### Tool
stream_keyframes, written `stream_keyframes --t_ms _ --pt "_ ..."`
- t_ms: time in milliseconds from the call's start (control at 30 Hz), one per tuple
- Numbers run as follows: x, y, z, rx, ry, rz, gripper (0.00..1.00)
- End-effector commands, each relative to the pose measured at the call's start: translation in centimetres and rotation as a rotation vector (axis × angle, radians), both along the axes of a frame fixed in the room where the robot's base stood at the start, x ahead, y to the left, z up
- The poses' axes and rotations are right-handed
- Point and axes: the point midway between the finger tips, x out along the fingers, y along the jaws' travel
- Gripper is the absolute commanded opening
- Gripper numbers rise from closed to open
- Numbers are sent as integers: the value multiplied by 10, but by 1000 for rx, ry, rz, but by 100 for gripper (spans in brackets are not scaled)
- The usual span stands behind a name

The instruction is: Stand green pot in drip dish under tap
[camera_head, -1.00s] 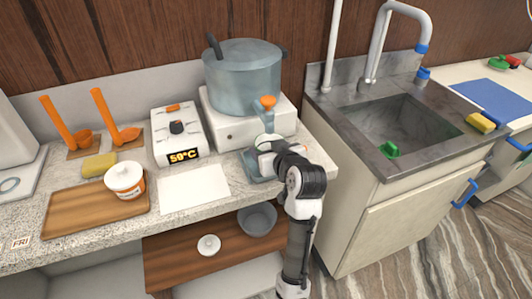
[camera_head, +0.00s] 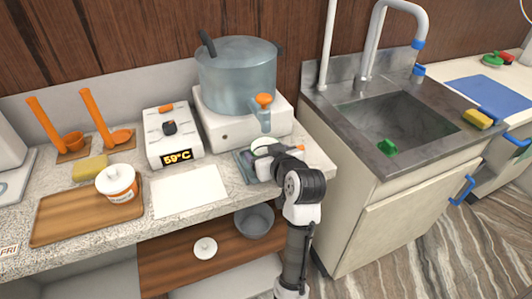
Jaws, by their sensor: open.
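The tap (camera_head: 264,118) with an orange knob (camera_head: 263,99) juts from the front of the large steel-blue vessel (camera_head: 238,80). Below it is the grey drip dish (camera_head: 243,168) on the counter. A pale pot with a green rim (camera_head: 262,144) shows under the tap, over the dish; it looks upright. Its lower part is largely hidden by my gripper, so I cannot tell whether its base rests in the dish. My gripper (camera_head: 264,162) is open, low at the dish, with its fingers close to the pot.
A grey bowl (camera_head: 254,221) stands on the shelf below.

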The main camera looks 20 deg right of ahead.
Motion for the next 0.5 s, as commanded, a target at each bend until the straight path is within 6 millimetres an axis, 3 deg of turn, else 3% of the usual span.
stream_keyframes --t_ms 500 --pt "-92 -5 37 -2 -3 -5 76"
